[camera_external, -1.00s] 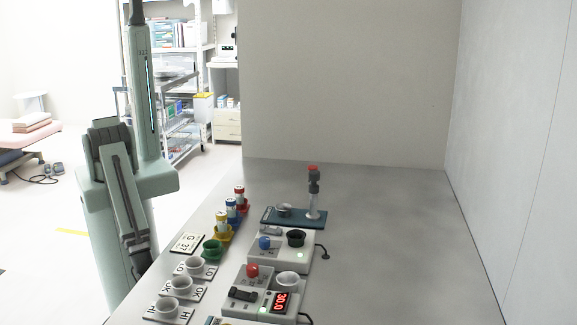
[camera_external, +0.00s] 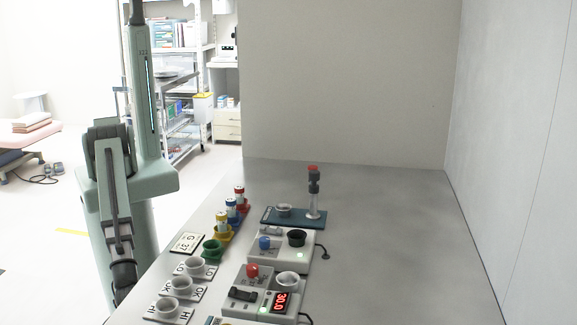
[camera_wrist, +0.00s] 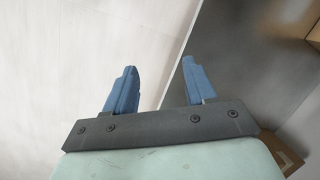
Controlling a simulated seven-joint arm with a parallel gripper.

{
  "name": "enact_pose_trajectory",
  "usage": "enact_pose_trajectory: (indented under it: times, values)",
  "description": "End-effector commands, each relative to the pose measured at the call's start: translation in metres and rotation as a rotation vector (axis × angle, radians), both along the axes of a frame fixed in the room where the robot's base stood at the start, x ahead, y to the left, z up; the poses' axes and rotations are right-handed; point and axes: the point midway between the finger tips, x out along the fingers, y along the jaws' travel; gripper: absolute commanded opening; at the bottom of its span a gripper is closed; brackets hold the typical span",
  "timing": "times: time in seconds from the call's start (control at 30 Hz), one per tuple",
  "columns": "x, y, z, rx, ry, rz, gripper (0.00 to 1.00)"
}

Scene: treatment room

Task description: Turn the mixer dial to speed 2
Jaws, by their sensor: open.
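In the external view, a pale device (camera_external: 285,262) with a blue knob (camera_external: 265,243), a black cup (camera_external: 297,238) and a green light stands on the grey table. It looks like the mixer, but its dial marks are too small to read. My gripper (camera_wrist: 159,68) shows in the wrist view, with its two blue fingers apart and nothing between them. It is away from the devices, none of which show in that view. The external view does not show my gripper.
A nearer device (camera_external: 250,307) has a red knob, a pale cup and a red display reading 30.0. Labelled cups (camera_external: 175,286) and coloured-cap vials (camera_external: 231,208) line the table's left side. A stand (camera_external: 313,190) is behind. The table's right side is clear.

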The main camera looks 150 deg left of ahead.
Motion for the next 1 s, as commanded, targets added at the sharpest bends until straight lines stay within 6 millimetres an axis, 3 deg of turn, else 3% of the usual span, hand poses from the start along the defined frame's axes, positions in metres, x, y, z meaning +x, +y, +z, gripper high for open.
enact_pose_trajectory:
  times: [0.03, 0.1, 0.27, 0.5, 0.8, 1.0]
  values:
    - [0.022, -0.010, 0.009, 0.004, -0.038, -0.022, 0.55]
    - [0.047, -0.023, 0.023, 0.012, -0.086, -0.051, 0.55]
    - [0.100, -0.056, 0.060, 0.022, -0.200, -0.114, 0.55]
    - [0.171, -0.113, 0.127, 0.031, -0.372, -0.205, 0.55]
    - [0.240, -0.196, 0.231, 0.026, -0.589, -0.309, 0.55]
    - [0.265, -0.239, 0.294, 0.018, -0.702, -0.352, 0.55]
